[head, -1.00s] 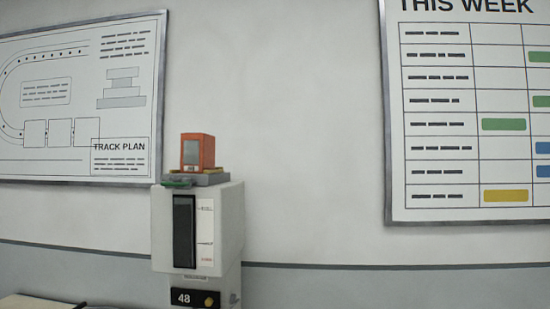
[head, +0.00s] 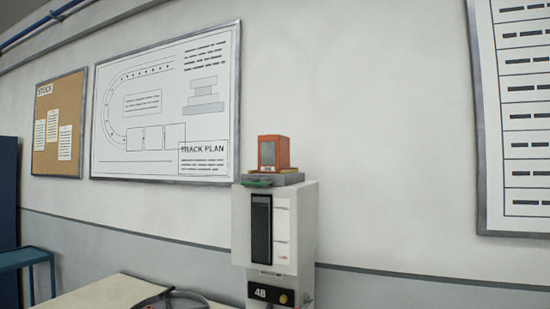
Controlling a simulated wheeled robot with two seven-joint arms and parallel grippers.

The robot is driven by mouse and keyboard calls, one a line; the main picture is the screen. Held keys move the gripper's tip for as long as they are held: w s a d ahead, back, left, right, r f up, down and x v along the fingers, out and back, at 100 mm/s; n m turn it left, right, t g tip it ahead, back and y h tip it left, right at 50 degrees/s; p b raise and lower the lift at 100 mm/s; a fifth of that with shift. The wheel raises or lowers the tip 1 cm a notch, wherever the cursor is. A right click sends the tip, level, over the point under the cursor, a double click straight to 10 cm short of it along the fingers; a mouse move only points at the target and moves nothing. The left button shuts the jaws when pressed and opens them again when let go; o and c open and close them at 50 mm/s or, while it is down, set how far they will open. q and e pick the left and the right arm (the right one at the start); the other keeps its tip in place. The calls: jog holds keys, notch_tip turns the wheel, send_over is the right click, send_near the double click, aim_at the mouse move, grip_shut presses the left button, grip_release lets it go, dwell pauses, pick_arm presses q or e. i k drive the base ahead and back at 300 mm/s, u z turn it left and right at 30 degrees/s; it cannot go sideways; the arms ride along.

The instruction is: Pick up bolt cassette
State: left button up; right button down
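An orange box (head: 273,153) with a dark front panel sits upright on a grey holder (head: 273,179) on top of a white machine (head: 301,225). I cannot tell whether this box is the bolt cassette. The machine has a tall dark window (head: 261,227) and a plate (head: 270,294) marked with a number at its lower front. A small green part lies on the holder's front left. Neither of my grippers is in view.
A pale table top (head: 105,292) lies at the bottom left, with a dark curved object (head: 172,298) on it. A blue stand (head: 27,262) is at the far left. A track plan board (head: 160,108) and a cork board (head: 58,125) hang on the wall.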

aim_at(273, 150)
jog(key=k, duration=0.5)
jog(key=z, duration=1.9)
jog(key=i, duration=1.2)
jog(key=u, duration=1.95)
